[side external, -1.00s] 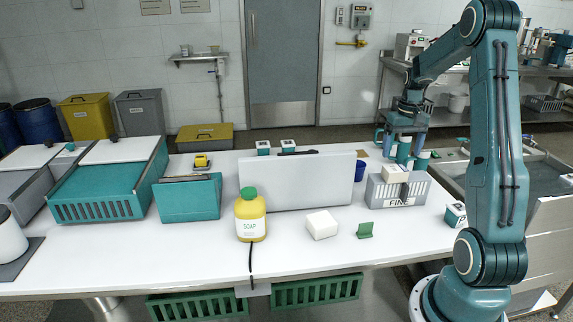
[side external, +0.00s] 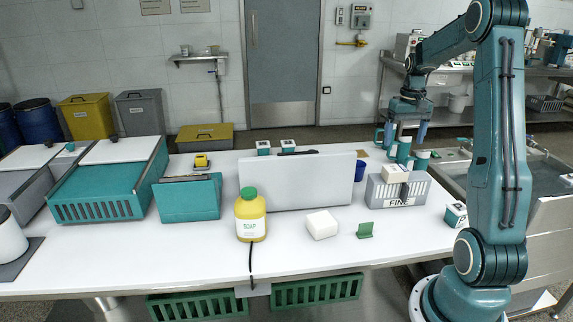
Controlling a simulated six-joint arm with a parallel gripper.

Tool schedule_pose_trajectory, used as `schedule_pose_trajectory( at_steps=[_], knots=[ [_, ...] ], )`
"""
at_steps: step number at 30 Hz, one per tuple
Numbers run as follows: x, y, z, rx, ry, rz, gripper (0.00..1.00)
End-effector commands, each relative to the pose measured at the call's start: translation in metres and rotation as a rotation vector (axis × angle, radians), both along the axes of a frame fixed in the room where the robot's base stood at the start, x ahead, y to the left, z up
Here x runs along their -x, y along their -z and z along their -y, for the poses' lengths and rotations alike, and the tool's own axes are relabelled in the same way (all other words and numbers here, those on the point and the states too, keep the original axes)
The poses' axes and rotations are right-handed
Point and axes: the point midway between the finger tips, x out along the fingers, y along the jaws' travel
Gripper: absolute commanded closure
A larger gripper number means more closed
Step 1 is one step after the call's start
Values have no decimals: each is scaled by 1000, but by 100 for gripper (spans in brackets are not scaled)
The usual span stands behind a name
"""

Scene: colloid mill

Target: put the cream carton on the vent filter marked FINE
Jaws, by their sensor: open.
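The vent filter marked FINE (side external: 398,199) is a grey slotted block near the right end of the white table. A small cream carton (side external: 395,173) rests on top of it, with a dark strip beside it on the filter's face. My gripper (side external: 405,137) is open and empty above and slightly behind the carton, with its fingers apart and clear of it. Another off-white block (side external: 322,224) lies on the table in front of the white panel.
Teal-capped bottles (side external: 404,150) stand behind the filter, close under my gripper. A dark blue cup (side external: 359,170) is to its left.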

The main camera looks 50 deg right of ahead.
Motion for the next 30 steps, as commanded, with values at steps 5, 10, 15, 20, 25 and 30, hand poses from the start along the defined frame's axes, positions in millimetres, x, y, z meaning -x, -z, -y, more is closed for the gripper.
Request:
schedule_pose_trajectory(
  at_steps=[5,10,15,20,25,30],
  knots=[
    [-7,-8,-13,12,-24,8,15],
    [-21,-28,-47,41,-81,31,15],
    [-35,-54,-100,81,-170,70,15],
    [-38,-74,-155,117,-261,115,15],
    [-32,-90,-210,148,-355,169,15],
    [-17,-99,-261,172,-448,228,15]
  ],
)
